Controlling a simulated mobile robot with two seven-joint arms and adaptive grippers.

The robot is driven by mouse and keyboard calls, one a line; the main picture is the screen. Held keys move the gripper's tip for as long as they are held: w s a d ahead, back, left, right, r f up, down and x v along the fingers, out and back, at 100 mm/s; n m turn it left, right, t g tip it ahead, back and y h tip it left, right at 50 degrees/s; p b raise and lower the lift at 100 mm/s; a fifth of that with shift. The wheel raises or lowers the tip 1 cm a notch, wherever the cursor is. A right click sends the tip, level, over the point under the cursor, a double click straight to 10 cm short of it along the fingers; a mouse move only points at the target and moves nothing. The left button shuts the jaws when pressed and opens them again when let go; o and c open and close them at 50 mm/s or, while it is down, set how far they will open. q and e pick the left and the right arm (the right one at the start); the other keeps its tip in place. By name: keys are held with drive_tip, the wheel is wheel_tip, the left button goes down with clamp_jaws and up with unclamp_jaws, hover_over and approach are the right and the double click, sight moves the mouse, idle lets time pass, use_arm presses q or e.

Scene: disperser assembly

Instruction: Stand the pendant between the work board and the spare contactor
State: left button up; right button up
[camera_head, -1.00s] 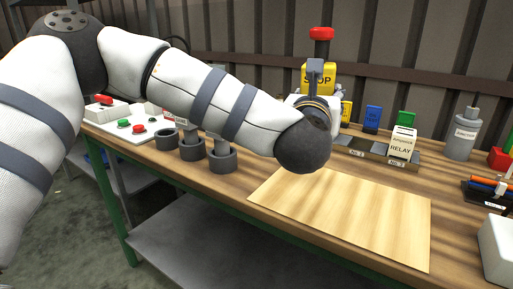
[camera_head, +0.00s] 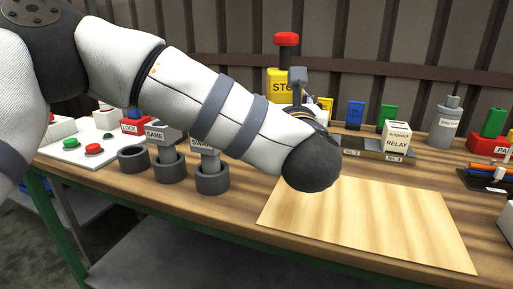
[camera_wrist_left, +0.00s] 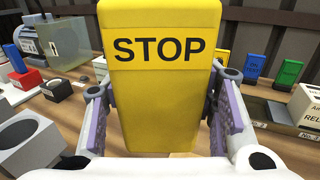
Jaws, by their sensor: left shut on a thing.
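The pendant, a yellow STOP box (camera_head: 281,83) with a red button on top, stands upright behind my left wrist in the head view. My left gripper is shut on it; in the left wrist view the fingers (camera_wrist_left: 160,112) press both sides of the yellow box (camera_wrist_left: 163,82). Its foot is hidden, so I cannot tell whether it touches the bench. The work board (camera_head: 365,222), a flat pale wooden sheet, lies bare at the bench front, nearer than the pendant. I cannot identify the spare contactor by a readable label. My right gripper is not in view.
A relay (camera_head: 397,139) stands on a rail behind the board, near blue and green blocks. A grey cylinder (camera_head: 445,128) stands to its right. Grey round holders (camera_head: 212,180) and a white button panel (camera_head: 88,148) are on the left. A white box (camera_head: 508,220) is cut off at right.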

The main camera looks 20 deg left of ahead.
use_arm(q)
drive_tip(key=w+a+f, duration=0.4)
drive_tip(key=f, duration=0.1)
drive_tip(key=w+a+f, duration=0.2)
drive_tip(key=w, duration=0.1)
drive_tip(key=shift+w+a+f, duration=0.1)
drive_tip(key=shift+a+f, duration=0.15)
drive_tip(key=shift+f, duration=0.1)
drive_tip(key=shift+w+a+f+b, duration=0.15)
drive_tip(key=shift+f+b, duration=0.2)
drive_tip(key=shift+f, duration=1.35)
drive_tip(key=shift+f, duration=0.1)
drive_tip(key=shift+f, duration=0.2)
drive_tip(key=o, duration=1.6)
drive_tip(key=shift+r, duration=0.1)
drive_tip(key=shift+r, duration=0.2)
drive_tip(key=v, duration=1.2)
drive_tip(key=shift+f, duration=0.1)
